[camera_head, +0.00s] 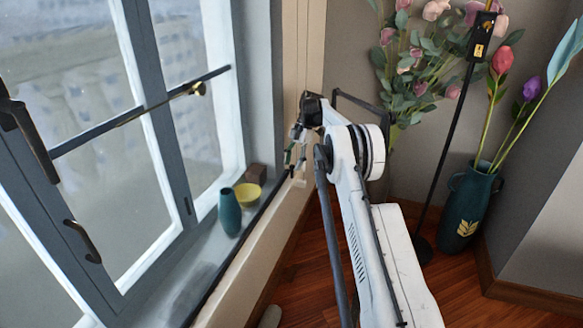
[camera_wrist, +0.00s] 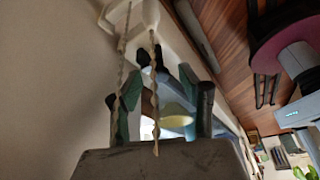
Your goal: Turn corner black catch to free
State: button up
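A black box (camera_head: 481,36) with a yellow label sits on a thin black pole in the corner at upper right. I cannot tell which of these is the catch. My gripper (camera_head: 295,158) is beside the window's right edge, apart from all of them. In the wrist view my gripper (camera_wrist: 158,98) has its green-padded fingers spread, with nothing clearly held. Twisted cords (camera_wrist: 155,100) cross in front of the fingers; contact is unclear.
A teal vase (camera_head: 230,212), yellow bowl (camera_head: 247,194) and brown block (camera_head: 256,173) stand on the sill. A dark bar (camera_head: 140,111) crosses the window. A tall teal flower vase (camera_head: 467,205) stands by the pole.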

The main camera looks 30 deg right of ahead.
grip_shut()
dwell(0.3)
